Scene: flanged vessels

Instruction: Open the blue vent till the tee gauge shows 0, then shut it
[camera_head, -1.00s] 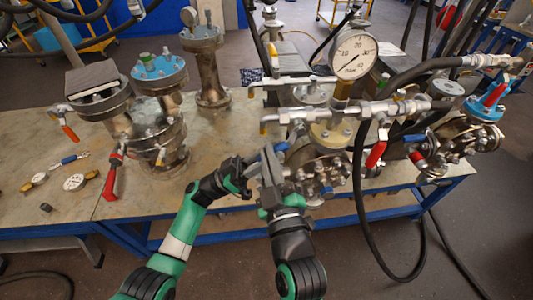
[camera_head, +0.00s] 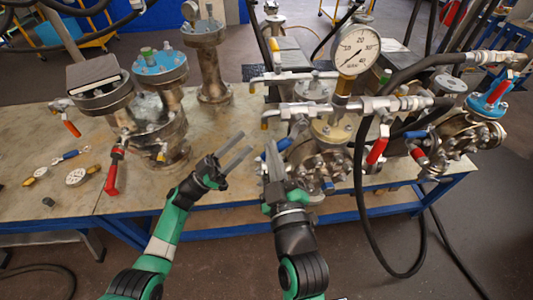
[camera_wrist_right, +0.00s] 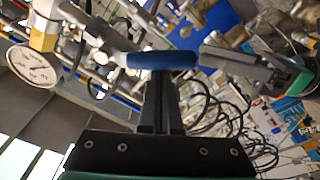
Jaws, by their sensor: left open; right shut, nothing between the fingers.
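The blue vent handle (camera_head: 269,149) is on the flanged tee assembly, partly hidden behind my right gripper (camera_head: 271,152). In the right wrist view the blue handle (camera_wrist_right: 162,60) lies crosswise at my shut, empty right fingertips (camera_wrist_right: 160,75), seeming to touch them. The tee gauge (camera_head: 356,50) stands upright above the tee; its needle seems to point lower left, but the exact reading is too small to tell. The gauge also shows in the right wrist view (camera_wrist_right: 33,66). My left gripper (camera_head: 239,148) is open and empty, left of the blue handle.
A red-handled valve (camera_head: 378,146) is right of the tee, with a black hose (camera_head: 357,190) looping down past the bench edge. Flanged vessels (camera_head: 160,70) stand on the left, with a red-handled valve (camera_head: 112,175).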

